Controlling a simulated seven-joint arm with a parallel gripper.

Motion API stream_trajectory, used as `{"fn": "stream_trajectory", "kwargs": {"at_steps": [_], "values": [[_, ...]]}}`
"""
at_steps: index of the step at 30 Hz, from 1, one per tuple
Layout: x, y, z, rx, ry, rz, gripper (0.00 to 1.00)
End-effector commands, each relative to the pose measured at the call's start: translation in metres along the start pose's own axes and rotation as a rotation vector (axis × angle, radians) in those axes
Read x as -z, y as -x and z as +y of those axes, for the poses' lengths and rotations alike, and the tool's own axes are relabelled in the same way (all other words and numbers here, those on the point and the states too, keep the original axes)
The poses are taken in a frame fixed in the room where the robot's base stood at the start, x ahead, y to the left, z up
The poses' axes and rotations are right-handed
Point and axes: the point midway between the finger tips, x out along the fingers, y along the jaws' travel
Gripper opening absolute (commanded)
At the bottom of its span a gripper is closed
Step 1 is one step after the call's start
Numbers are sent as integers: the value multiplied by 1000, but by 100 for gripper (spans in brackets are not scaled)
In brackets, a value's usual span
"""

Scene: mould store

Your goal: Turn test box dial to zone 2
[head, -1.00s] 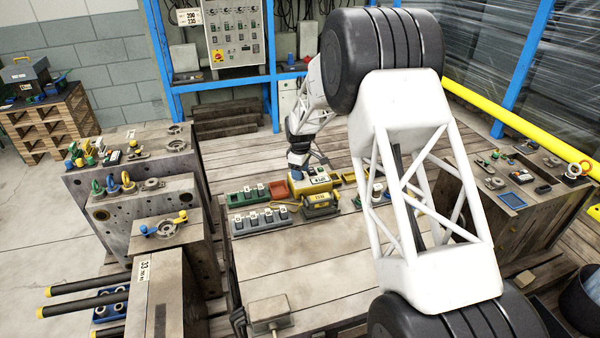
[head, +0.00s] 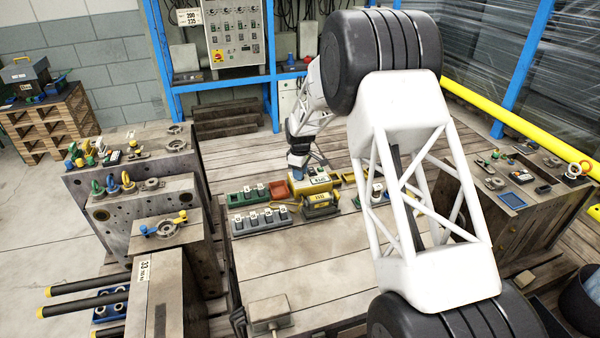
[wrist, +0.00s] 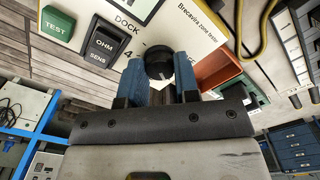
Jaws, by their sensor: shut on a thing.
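The yellow test box (head: 312,186) stands on the bench in the middle of the head view. In the wrist view its pale face (wrist: 100,22) fills the top, with a green TEST button (wrist: 57,26), a black OHM SENS control (wrist: 102,43) and the word DOCK. The black round dial (wrist: 159,60) sits between the blue fingers of my gripper (wrist: 160,76), which is shut on it. A small pale mark shows on the dial; I cannot tell which zone it points to. In the head view my gripper (head: 298,174) is small and partly hides the box.
The near bench top is mostly clear. Steel mould blocks (head: 120,213) stand at the left.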

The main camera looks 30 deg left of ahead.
Motion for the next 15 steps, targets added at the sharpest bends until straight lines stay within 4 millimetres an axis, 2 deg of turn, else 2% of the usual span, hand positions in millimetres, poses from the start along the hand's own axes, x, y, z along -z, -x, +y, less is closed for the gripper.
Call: {"fn": "stream_trajectory", "kwargs": {"at_steps": [8,15], "values": [[0,0,1,0,-98,2,6],[0,0,0,1,-266,2,6]]}}
